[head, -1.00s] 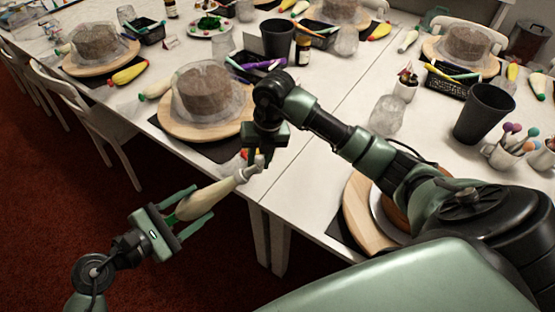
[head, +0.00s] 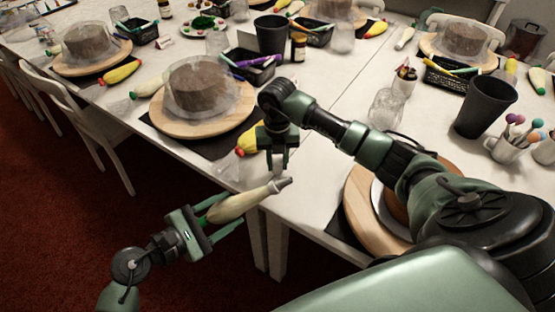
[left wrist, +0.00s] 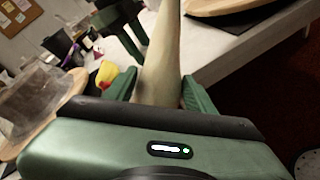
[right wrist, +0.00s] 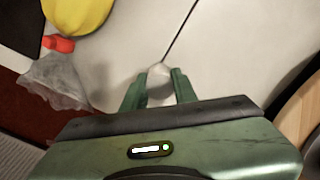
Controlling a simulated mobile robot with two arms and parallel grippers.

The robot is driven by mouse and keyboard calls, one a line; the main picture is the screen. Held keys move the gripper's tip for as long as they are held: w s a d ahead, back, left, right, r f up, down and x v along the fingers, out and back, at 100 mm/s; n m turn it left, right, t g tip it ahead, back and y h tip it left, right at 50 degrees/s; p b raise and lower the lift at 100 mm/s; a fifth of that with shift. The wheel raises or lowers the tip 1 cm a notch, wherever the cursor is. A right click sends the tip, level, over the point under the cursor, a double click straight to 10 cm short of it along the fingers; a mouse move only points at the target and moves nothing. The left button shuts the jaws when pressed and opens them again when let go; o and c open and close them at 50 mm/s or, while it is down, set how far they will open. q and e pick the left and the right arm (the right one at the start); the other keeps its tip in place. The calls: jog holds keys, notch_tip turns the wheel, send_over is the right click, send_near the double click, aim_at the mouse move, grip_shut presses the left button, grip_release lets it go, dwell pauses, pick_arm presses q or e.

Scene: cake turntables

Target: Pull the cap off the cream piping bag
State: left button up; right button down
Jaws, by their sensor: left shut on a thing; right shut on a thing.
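The cream piping bag (head: 238,206) is held in my left gripper (head: 226,209), in front of the table's edge, its narrow end up and to the right. Its grey nozzle (head: 284,183) shows bare at that end. In the left wrist view the bag (left wrist: 161,60) stands between the two fingers. My right gripper (head: 279,166) is just above the nozzle, shut on a small whitish piece that looks like the cap. The right wrist view shows this cap (right wrist: 159,76) between the fingertips, with no bag in it.
A domed cake on a wooden turntable (head: 180,128) stands behind my right gripper. A yellow piping bag (head: 250,138) lies beside it. Another round board (head: 360,215) is at right, partly behind my right arm. A black cup (head: 486,110) stands further right. Bare table (head: 315,180) lies between.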

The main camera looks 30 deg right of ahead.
pick_arm(q)
jog(key=shift+f, duration=0.4)
pick_arm(e)
jog(key=shift+f, duration=0.6)
pick_arm(q)
jog(key=shift+f+b, duration=0.15)
jog(key=shift+b, duration=0.25)
pick_arm(e)
jog(key=shift+f, duration=0.25)
jog(key=c, duration=1)
grip_release()
jog(key=shift+c, duration=0.2)
pick_arm(q)
jog(key=shift+r+p, duration=2.4)
pick_arm(e)
jog(key=shift+r, duration=3.1)
pick_arm(q)
jog(key=shift+c, duration=0.2)
